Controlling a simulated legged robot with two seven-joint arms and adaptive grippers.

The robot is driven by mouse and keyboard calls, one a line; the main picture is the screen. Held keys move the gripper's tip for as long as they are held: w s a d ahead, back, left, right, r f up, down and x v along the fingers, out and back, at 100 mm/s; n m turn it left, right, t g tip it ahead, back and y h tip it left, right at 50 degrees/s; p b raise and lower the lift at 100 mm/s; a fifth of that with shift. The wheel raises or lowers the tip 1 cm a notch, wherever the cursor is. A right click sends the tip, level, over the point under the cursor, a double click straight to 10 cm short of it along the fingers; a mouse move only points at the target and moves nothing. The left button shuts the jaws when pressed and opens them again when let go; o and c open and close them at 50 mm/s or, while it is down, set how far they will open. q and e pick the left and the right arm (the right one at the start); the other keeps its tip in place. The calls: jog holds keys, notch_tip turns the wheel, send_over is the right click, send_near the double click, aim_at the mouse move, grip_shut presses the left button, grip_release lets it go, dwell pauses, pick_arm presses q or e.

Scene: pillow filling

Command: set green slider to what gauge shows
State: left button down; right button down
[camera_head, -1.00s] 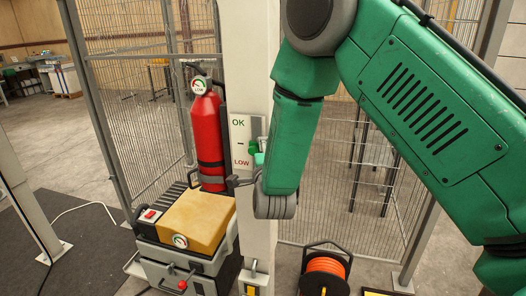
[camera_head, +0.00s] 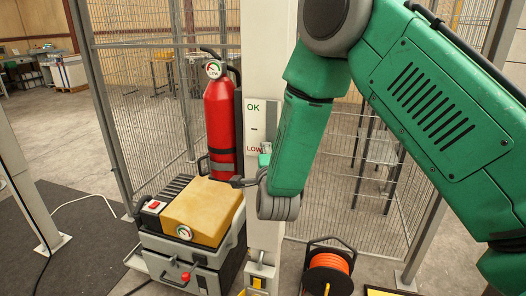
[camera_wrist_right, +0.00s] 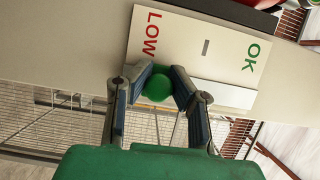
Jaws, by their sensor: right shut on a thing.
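The green slider knob (camera_wrist_right: 157,87) sits between the two fingers of my right gripper (camera_wrist_right: 160,84), which is shut on it. In the wrist view it is level with the red LOW end of the white OK/LOW plate (camera_wrist_right: 200,50). In the head view the plate (camera_head: 262,125) is on a pale post, OK at top and LOW at bottom. The green slider (camera_head: 265,160) shows beside LOW, and my forearm partly hides it. A round gauge (camera_head: 213,69) is on the red fire extinguisher (camera_head: 219,120); its needle is too small to read surely. My left gripper is not in view.
A yellow-topped grey machine (camera_head: 203,210) with a second round gauge (camera_head: 184,232) and a red knob stands left of the post (camera_head: 265,225). An orange cable reel (camera_head: 328,272) is on the floor to the right. Mesh fencing (camera_head: 140,110) stands behind.

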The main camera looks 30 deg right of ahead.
jog(key=shift+s+d+f+b, duration=0.15)
jog(key=shift+f+b, duration=0.25)
jog(key=shift+f, duration=0.8)
jog(key=c, duration=1.6)
grip_release()
jog(key=shift+s, duration=0.1)
jog(key=shift+o, duration=1.3)
jog(key=shift+d, duration=0.2)
jog(key=v, duration=1.2)
